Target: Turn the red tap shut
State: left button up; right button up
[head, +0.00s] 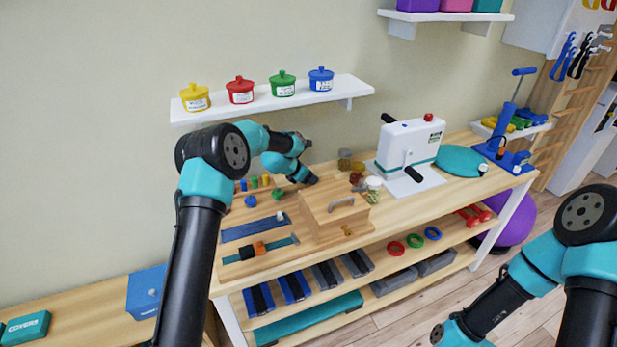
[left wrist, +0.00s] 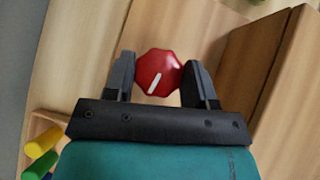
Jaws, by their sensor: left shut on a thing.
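The red tap (left wrist: 158,73) shows in the left wrist view as a round, scalloped knob with a white line on its face. The line leans a little from upright, its top to the right. My left gripper (left wrist: 160,78) is shut on the tap, one black finger on each side of it. In the head view my left gripper (head: 312,180) is low over the workbench, behind the wooden box (head: 325,232). I cannot make out the tap there; my gripper seems to hide it. My right arm is at the lower right of the head view, but its gripper is out of the picture.
The wooden box stands close to the right of the tap in the left wrist view (left wrist: 285,75). Coloured pegs (left wrist: 40,142) are at its lower left. A green knob (head: 277,194) and blue knob (head: 251,201) are near my left gripper. A white hand-crank machine (head: 410,143) stands farther right.

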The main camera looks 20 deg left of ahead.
pick_arm(q)
jog(key=m+g+h, duration=0.1)
jog(key=m, duration=0.1)
jog(key=m+g+h, duration=0.1)
jog(key=m+g, duration=0.1)
jog(key=m, duration=0.1)
jog(key=shift+w+a, duration=0.1)
jog(key=shift+w, duration=0.05)
jog(key=shift+w+m+g+h, duration=0.1)
jog(key=shift+m+g+h, duration=0.5)
jog(key=shift+m+g, duration=1.4)
jog(key=shift+m, duration=0.7)
jog(key=o, duration=0.9)
jog(key=shift+n+t, duration=0.3)
jog(key=shift+n, duration=0.2)
